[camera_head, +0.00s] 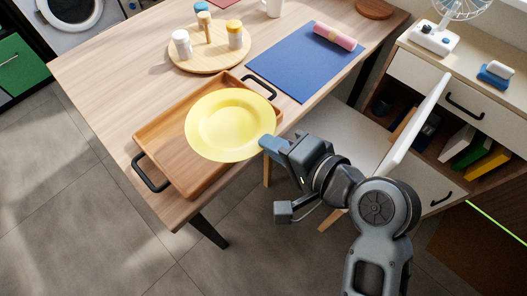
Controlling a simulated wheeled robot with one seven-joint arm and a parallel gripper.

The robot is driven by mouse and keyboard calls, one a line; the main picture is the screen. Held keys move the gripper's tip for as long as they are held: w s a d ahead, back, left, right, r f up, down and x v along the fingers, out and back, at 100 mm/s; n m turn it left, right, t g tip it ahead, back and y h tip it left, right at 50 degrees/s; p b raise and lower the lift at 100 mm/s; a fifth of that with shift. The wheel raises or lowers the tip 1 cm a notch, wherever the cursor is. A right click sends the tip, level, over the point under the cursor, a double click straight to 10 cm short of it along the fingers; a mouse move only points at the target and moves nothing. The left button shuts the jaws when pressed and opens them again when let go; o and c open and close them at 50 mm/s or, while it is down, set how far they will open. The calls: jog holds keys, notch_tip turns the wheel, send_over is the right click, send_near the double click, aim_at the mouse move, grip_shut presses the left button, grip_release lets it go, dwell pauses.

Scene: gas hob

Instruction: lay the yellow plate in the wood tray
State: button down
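The yellow plate (231,126) shows over the right half of the wood tray (158,137), its far right rim passing the tray's edge. I cannot tell whether it touches the tray floor or hangs just above it. The wood tray lies on the table near its front edge, with black handles at both ends. My gripper (268,143) is at the plate's right rim, coming from the lower right. Its fingertips meet the rim and look closed on it.
A round wooden board (211,57) with several small jars stands behind the tray. A blue mat (305,60) with a pink roll (335,36) lies at the right of the table. A drawer cabinet (459,84) stands at the right. The table's left part is clear.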

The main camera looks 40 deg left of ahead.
jog(key=shift+s+a+f, duration=0.15)
jog(key=shift+a+f, duration=0.45)
jog(key=shift+a, duration=0.35)
jog(key=shift+f, duration=1.9)
jog(key=shift+f, duration=0.15)
jog(key=shift+f+b, duration=0.35)
jog(key=shift+f, duration=0.1)
jog(key=c, duration=1.4)
grip_release()
jog(key=shift+o, duration=0.2)
